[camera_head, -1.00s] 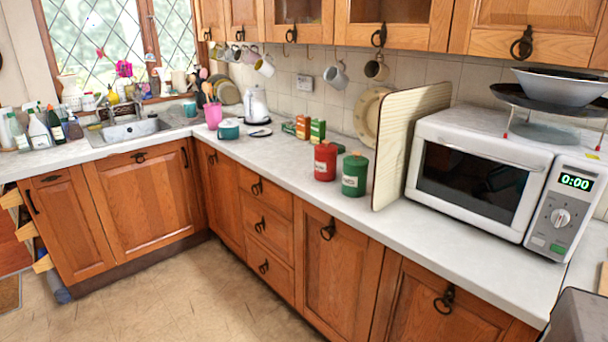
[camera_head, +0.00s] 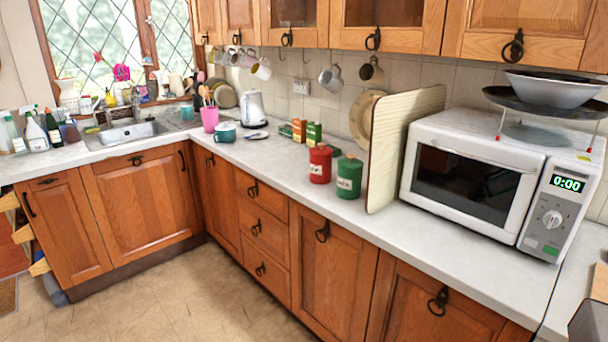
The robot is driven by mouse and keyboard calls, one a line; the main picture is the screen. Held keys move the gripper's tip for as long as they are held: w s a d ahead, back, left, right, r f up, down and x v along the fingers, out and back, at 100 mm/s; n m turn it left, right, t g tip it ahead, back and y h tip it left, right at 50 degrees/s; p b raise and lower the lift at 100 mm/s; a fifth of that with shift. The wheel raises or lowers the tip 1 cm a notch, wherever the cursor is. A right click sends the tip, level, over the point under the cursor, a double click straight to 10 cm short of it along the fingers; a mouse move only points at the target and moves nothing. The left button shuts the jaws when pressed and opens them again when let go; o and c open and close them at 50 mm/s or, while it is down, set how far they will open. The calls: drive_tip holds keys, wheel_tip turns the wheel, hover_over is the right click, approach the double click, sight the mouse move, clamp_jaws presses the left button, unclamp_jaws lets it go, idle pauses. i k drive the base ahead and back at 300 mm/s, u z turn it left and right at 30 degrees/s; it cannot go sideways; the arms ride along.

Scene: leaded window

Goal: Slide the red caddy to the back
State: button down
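The red caddy (camera_head: 320,164) is a lidded canister with a pale label. It stands upright on the grey-white counter (camera_head: 285,180), a little back from the front edge. A green caddy (camera_head: 349,177) stands close to its right and slightly nearer the front. My gripper is not in view.
Small green and orange boxes (camera_head: 306,132) stand behind the red caddy, near the tiled wall. A ribbed board (camera_head: 402,150) leans upright to the right, before the white microwave (camera_head: 480,180). A plate (camera_head: 365,120) leans on the wall. Counter left of the caddy is clear.

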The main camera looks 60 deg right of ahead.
sight(320, 166)
drive_tip(key=z, duration=0.05)
drive_tip(key=i, duration=0.9)
drive_tip(key=u, duration=0.05)
